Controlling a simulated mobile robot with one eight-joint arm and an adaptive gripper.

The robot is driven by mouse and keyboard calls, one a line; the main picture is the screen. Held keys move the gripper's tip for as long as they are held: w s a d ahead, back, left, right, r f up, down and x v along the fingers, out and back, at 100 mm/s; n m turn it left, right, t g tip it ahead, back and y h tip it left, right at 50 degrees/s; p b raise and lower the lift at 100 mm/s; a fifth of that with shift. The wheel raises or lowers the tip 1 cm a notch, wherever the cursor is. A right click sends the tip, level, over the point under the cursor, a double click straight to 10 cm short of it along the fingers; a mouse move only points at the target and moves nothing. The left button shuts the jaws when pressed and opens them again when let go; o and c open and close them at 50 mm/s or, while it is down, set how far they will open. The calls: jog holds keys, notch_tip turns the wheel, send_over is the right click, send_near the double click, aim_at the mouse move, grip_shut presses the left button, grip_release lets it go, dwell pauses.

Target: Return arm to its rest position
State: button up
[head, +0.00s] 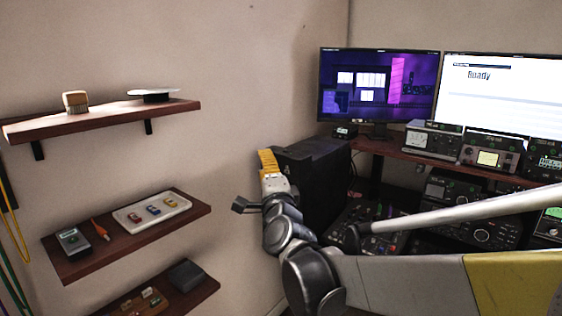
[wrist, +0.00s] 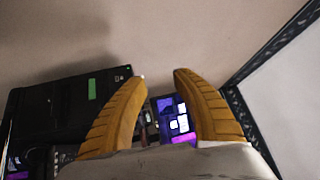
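My gripper (head: 268,160) is at the middle of the head view, at the end of my arm, which reaches in from the right. Its yellow fingers point up near the wall, beside the left edge of a black case. In the wrist view, the two yellow ribbed fingers of my gripper (wrist: 158,75) stand apart with a gap between the tips. Nothing is held between them. The purple monitor (wrist: 172,115) shows through the gap, farther off. No marker of a rest position shows.
The black case (head: 318,180) stands right beside my gripper. Wall shelves (head: 85,262) with small items are at the left. Monitors (head: 375,85) and radio units (head: 490,155) fill the desk at the right. The wall space between shelves and case is clear.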

jog(key=s+d+f+n+g+h, duration=0.1)
jog(key=s+d+f+n+g, duration=0.3)
jog(key=s+d+f, duration=0.3)
jog(key=s+d+f+n+g+h, duration=0.2)
jog(key=s+d+f+n+g, duration=0.2)
jog(key=s, duration=1.1)
jog(key=s+d+f+n+g+h, duration=0.1)
jog(key=s+d+f+n+g, duration=0.3)
jog(key=s+d+f+n, duration=0.3)
jog(key=s+d+f, duration=0.3)
jog(key=s+d, duration=0.1)
jog(key=d, duration=0.1)
jog(key=shift+f+g+h, duration=0.3)
